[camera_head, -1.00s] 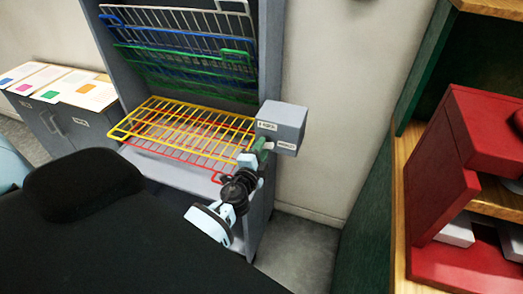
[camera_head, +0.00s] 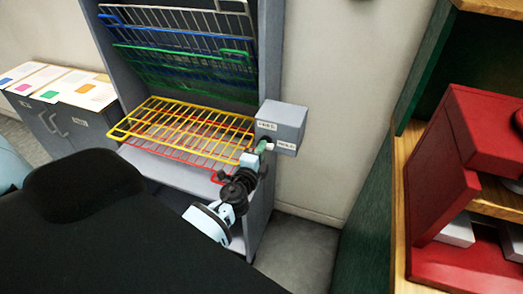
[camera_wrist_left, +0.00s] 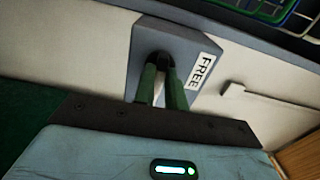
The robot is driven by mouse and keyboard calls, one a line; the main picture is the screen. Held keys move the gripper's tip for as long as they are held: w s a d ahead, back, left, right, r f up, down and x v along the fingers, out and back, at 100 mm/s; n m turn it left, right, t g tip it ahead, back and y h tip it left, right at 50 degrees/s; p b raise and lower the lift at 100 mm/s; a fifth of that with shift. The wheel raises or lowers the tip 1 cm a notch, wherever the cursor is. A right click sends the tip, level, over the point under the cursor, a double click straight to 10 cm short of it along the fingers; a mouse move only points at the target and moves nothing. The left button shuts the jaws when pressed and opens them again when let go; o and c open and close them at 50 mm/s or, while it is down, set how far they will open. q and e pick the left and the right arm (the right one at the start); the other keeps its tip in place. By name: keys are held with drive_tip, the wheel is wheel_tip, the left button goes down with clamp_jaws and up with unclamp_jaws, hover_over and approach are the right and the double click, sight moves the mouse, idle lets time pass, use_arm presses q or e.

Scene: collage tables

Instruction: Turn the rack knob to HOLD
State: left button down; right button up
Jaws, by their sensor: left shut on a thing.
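The grey knob box (camera_head: 284,122) is fixed at the right side of the rack. One label (camera_head: 267,126) is on its upper left, too small to read here; the HOLD label (camera_head: 286,146) is at its lower right. My left gripper (camera_head: 266,147) is at the box's front. In the left wrist view, its two green fingers (camera_wrist_left: 163,88) are shut on the dark knob (camera_wrist_left: 161,60), with a pale piece between them. The FREE label (camera_wrist_left: 203,73) is right of the fingers there. The fingers partly hide the knob, so its exact pointing is unclear. My right gripper is not in view.
The rack holds yellow and red wire shelves (camera_head: 185,128) lowered, and green, blue and white ones raised above. A grey cabinet with colored cards (camera_head: 75,93) stands at left. A wooden shelf with a red case (camera_head: 450,165) stands at right.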

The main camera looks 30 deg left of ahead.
use_arm(q)
drive_tip(key=shift+m, duration=0.3)
drive_tip(key=c, duration=1.4)
unclamp_jaws()
drive_tip(key=shift+c, duration=0.2)
drive_tip(key=v, duration=0.7)
drive_tip(key=shift+s+b, duration=0.3)
drive_tip(key=shift+s, duration=0.1)
